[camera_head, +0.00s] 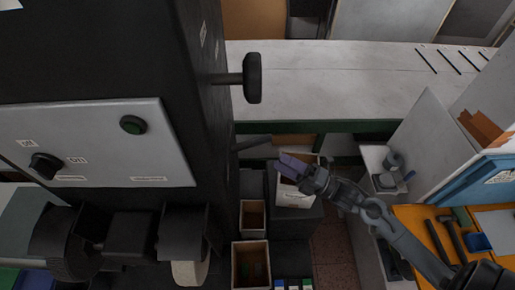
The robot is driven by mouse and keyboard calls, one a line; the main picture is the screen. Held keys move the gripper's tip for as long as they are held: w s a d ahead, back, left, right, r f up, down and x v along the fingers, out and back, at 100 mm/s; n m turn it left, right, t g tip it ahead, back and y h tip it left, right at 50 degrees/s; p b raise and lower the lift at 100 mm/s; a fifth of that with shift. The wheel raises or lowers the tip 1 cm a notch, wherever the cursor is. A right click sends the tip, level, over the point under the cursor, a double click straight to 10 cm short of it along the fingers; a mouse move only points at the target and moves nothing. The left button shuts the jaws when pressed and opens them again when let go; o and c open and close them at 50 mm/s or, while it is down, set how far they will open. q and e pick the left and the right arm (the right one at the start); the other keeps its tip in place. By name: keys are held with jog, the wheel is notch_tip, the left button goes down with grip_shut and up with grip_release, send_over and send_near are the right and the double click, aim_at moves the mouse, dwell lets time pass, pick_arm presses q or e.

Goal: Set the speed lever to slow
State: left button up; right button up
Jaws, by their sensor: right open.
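A large dark machine (95,60) fills the left side. A dark bar-like lever (266,143) sticks out from its right side, tilted slightly up to the right; I cannot read any speed marks by it. My right gripper (287,164) is open, with purplish fingers pointing left. It is just below and right of the lever's outer end in the picture; I see no clear contact. My left gripper is not in view.
A black knob on a rod (252,78) juts from the machine above the lever. Open boxes (252,218) stand below. A grey bench (330,80) lies behind.

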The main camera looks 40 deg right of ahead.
aim_at(263, 140)
jog(key=w+d+f+n+b, duration=0.1)
jog(key=w+d+n+b, duration=0.1)
jog(key=d, duration=0.2)
jog(key=p+x, duration=0.2)
jog(key=x, duration=0.7)
jog(key=shift+a+f+p, duration=0.15)
jog(key=shift+a+p, duration=0.1)
jog(key=shift+p, duration=0.05)
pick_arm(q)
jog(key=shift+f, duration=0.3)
pick_arm(e)
jog(key=shift+w+a, duration=0.45)
jog(key=shift+w, duration=0.25)
jog(key=shift+c, duration=0.3)
grip_shut()
